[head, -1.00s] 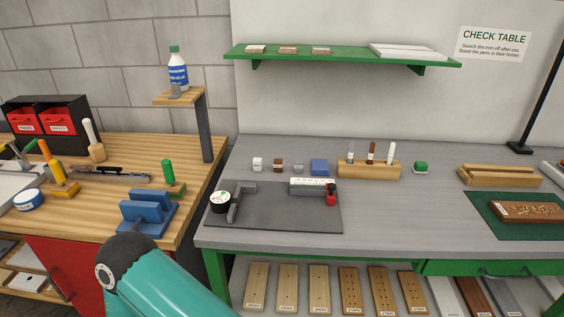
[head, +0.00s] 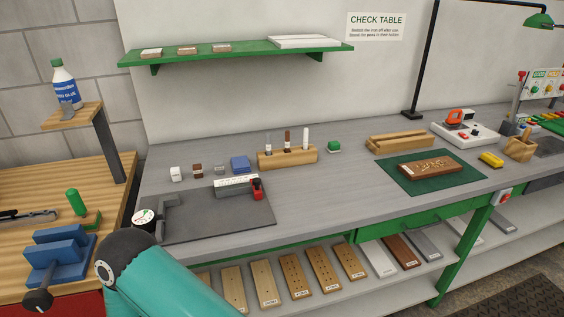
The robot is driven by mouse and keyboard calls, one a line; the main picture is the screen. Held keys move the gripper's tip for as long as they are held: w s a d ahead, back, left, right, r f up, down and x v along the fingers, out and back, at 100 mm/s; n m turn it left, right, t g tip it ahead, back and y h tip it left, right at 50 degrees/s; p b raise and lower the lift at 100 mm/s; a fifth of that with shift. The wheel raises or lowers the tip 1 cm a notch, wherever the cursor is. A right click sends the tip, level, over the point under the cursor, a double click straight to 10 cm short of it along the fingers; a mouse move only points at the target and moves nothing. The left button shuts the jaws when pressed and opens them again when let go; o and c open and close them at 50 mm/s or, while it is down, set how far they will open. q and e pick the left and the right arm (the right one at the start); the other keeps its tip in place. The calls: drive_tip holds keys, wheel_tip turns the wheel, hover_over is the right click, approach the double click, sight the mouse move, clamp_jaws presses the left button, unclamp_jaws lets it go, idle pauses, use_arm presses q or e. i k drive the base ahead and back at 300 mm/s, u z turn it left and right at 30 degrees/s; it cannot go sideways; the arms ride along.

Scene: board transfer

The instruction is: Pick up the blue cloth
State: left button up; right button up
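A small folded blue cloth (head: 240,164) lies flat on the grey check table (head: 335,205), towards its back left. Neither of my grippers is in view. Only a teal link of one of my arms with a dark joint shows at the bottom left, well in front of the cloth.
Small blocks (head: 197,170) stand left of the cloth. The wooden holder (head: 287,157) with upright pens is to its right. A green shelf (head: 235,52) hangs above. The table's middle front is clear.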

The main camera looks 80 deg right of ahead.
sight(241, 164)
drive_tip(key=z, duration=4.95)
drive_tip(key=k, duration=0.1)
drive_tip(key=u, duration=3.25)
drive_tip(key=i, duration=0.5)
drive_tip(key=u, duration=0.15)
drive_tip(key=k, duration=0.55)
drive_tip(key=z, duration=0.1)
